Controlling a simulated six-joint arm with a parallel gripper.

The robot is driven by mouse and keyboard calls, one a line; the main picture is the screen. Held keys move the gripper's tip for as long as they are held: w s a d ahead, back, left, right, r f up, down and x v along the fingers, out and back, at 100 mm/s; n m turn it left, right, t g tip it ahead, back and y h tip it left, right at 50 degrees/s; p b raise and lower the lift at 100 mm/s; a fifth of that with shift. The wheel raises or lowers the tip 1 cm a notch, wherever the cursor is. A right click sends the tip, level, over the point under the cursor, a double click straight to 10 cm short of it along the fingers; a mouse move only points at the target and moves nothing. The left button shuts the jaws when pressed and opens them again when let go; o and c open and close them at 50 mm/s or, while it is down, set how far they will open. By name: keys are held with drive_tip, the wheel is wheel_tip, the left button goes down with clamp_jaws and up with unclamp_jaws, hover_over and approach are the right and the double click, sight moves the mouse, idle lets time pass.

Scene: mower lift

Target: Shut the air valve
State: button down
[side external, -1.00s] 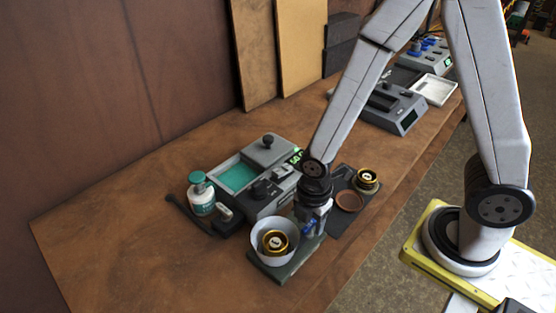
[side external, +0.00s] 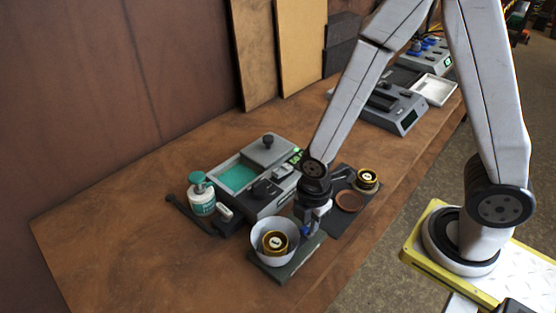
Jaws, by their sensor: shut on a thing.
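My gripper (side external: 308,228) points down at the right side of the white bowl (side external: 266,253). It is shut on a small blue part (side external: 306,231), which looks like the air valve's handle; the fingers and wrist hide most of it. The valve body cannot be made out. The bowl stands on a dark green base plate (side external: 301,262) and has a gold and black round weight (side external: 275,242) inside it.
Behind my gripper is a grey machine (side external: 268,150) with a teal tray and a green display. A second gold weight (side external: 367,179) and a brown dish (side external: 350,201) lie to the right. The front-left table is clear.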

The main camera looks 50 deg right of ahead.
drive_tip(key=m, duration=0.3)
drive_tip(key=shift+m, duration=0.4)
drive_tip(key=m, duration=0.4)
drive_tip(key=shift+m, duration=0.3)
drive_tip(key=m, duration=0.4)
drive_tip(key=shift+m, duration=2.3)
drive_tip(key=c, duration=0.6)
unclamp_jaws()
drive_tip(key=shift+r, duration=0.15)
drive_tip(key=shift+r, duration=3.8)
